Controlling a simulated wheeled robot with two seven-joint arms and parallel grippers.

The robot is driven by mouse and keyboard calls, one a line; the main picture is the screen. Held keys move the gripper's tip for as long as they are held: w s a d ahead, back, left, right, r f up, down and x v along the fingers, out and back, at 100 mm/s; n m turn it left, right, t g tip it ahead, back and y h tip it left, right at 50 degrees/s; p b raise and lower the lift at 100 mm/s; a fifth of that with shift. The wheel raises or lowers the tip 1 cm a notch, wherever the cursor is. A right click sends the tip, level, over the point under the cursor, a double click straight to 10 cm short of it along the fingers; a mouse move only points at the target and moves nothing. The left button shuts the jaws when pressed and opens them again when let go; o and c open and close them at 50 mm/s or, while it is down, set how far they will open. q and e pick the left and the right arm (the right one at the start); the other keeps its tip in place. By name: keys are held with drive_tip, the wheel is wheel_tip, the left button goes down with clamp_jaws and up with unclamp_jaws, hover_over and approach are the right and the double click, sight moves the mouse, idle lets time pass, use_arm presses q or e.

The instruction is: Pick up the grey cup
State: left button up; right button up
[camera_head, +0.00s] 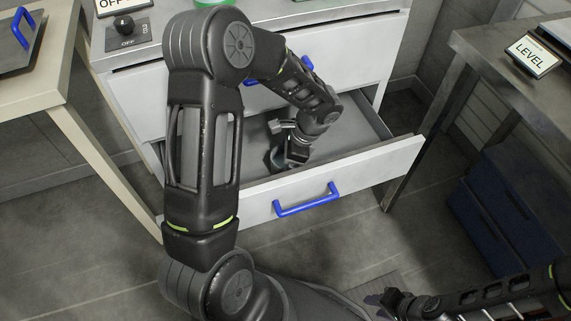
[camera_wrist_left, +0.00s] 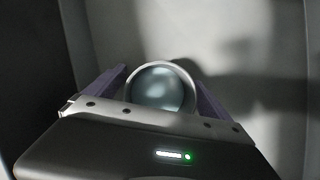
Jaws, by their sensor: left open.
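The grey cup (camera_wrist_left: 160,85) stands in the open drawer, seen from above in the left wrist view as a round rim with a glossy inside. My left gripper (camera_wrist_left: 160,92) is open, with one purple finger on each side of the cup; I cannot tell whether they touch it. In the head view my left gripper (camera_head: 285,160) is down inside the drawer, and the arm and wrist hide most of the cup. My right gripper (camera_head: 383,303) is low at the bottom right, away from the drawer, and its jaws are unclear.
The drawer (camera_head: 378,165) is pulled out, with a blue handle (camera_head: 307,200) on its front. Its walls surround my left gripper. A beige table (camera_head: 45,92) stands left, and a metal table (camera_head: 480,45) with a LEVEL sign stands right.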

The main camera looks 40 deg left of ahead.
use_arm(q)
drive_tip(key=shift+c, duration=0.4)
drive_tip(key=c, duration=1.5)
